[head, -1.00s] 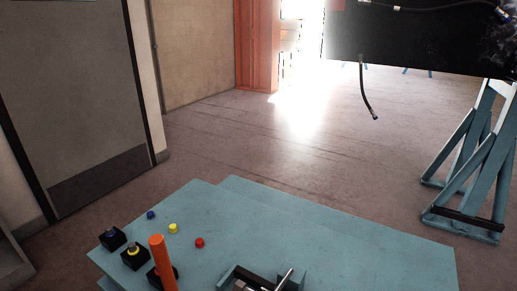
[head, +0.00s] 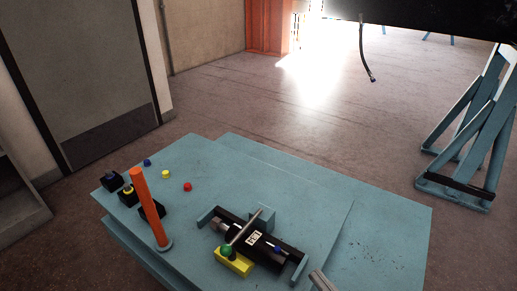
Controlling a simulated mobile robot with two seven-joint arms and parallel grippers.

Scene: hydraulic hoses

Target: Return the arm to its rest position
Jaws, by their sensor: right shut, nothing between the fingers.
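My right gripper (head: 322,282) shows only as a small grey tip at the bottom edge, over the front right of the teal table (head: 385,225). It is shut with nothing held, and the rest of it is cut off by the frame. My left gripper is not in view. A black hose (head: 364,52) with a metal end hangs free from the black panel (head: 430,14) at the top right, far from my gripper.
On the table stand an orange post (head: 150,210), black blocks (head: 112,182), blue, yellow and red caps (head: 187,187), and a black fixture (head: 258,238) with a silver rod and yellow block (head: 236,263). A teal trestle (head: 470,140) stands right. The table's right side is clear.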

